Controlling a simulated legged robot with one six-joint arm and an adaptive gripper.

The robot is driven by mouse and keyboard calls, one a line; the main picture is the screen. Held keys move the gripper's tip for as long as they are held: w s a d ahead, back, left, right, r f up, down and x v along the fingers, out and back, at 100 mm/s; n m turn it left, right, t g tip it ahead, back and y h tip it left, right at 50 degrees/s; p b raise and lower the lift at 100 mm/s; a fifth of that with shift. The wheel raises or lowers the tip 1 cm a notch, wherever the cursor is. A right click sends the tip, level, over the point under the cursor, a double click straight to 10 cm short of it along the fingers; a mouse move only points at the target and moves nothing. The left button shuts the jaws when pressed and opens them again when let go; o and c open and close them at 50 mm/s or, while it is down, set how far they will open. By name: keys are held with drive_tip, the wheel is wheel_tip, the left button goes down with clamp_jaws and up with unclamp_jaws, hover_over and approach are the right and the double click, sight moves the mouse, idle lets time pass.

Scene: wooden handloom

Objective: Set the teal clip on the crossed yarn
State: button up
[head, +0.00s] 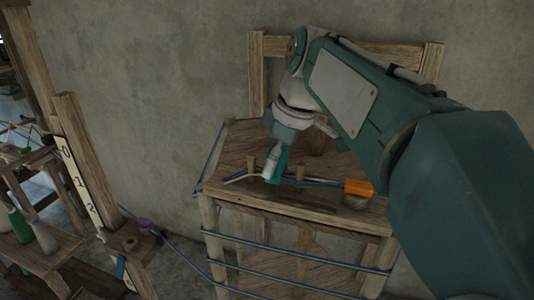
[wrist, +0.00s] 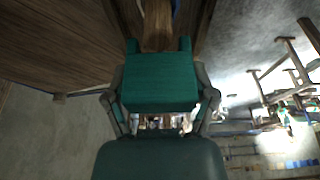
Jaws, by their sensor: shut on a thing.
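My gripper (head: 270,172) is low over the top of a wooden stand in the head view. It is shut on the teal clip (head: 281,164). In the wrist view the teal clip (wrist: 160,80) fills the space between the two dark fingers, with its two prongs pointing away from me toward a wooden part. Blue yarn (head: 322,182) runs along the stand top to the right of the clip, and a pale strand (head: 240,178) shows to its left. The crossing itself is hidden behind the gripper and clip. I cannot tell whether the clip touches the yarn.
The wooden stand (head: 232,150) has short upright pegs near the clip. An orange block (head: 358,187) sits on its right front. Blue yarn wraps the stand's legs and sides. The wooden loom, with bottle-like spools (head: 44,236) on a shelf, is at left. A grey wall stands behind.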

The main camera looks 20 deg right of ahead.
drive_tip(key=shift+f, duration=0.2)
idle(0.3)
drive_tip(key=shift+x, duration=0.75)
drive_tip(key=shift+s, duration=0.15)
drive_tip(key=o, duration=0.9)
drive_tip(key=shift+d, duration=0.1)
drive_tip(key=shift+r, duration=3.5)
drive_tip(key=shift+s, duration=0.15)
